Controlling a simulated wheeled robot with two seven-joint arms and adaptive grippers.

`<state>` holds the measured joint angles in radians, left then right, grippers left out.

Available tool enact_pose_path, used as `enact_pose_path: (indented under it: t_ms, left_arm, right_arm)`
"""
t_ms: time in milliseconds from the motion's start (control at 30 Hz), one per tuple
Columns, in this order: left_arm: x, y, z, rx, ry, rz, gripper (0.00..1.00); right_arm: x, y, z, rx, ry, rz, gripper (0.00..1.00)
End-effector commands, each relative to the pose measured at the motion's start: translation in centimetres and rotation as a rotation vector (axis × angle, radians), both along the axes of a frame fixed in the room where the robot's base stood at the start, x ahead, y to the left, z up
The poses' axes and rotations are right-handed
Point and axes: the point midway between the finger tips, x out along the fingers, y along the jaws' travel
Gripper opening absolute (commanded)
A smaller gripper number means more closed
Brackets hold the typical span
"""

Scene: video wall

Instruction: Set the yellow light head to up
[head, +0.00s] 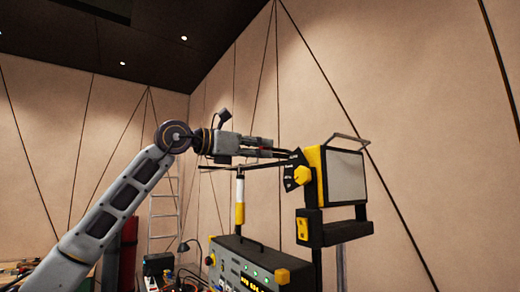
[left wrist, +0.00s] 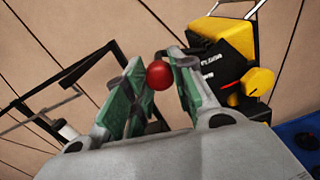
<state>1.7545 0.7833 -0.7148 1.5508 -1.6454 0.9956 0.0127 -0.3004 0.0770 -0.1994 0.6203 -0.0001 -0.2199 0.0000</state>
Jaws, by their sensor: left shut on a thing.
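The yellow light head (head: 315,160) stands at right of centre in the head view, with a pale front panel (head: 346,176) facing right. On its near side is a black dial plate (head: 291,178) with white lettering and a yellow knob (head: 303,174). The knob also shows in the left wrist view (left wrist: 259,82). My left gripper (head: 280,154) reaches in level from the left, its fingertips beside the dial plate. In the left wrist view its green-padded fingers are shut on a red ball (left wrist: 159,75). What the ball is fixed to is hidden. My right gripper is out of view.
Below the light head is a black housing (head: 340,231) with a yellow block. A control box (head: 262,264) with green lights stands at bottom centre, near a yellow-and-white post (head: 240,200). A ladder (head: 164,222) leans behind. Space above my left arm is clear.

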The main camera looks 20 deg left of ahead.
Motion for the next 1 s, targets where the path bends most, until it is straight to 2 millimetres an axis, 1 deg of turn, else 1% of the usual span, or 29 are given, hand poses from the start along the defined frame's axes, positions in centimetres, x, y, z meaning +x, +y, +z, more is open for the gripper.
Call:
enact_pose_path:
  t_ms: [600,767,1000]
  left_arm:
    - [1.1,1.3,-3.9,-0.221,0.174,0.0,0.0]
    - [1.2,1.5,-4.4,-0.258,0.202,0.0,0.0]
    - [1.2,1.5,-4.3,-0.264,0.207,0.0,0.0]
  right_arm:
    - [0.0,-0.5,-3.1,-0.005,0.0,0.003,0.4]
    - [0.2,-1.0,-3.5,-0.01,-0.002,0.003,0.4]
    - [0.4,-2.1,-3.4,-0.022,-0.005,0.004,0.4]
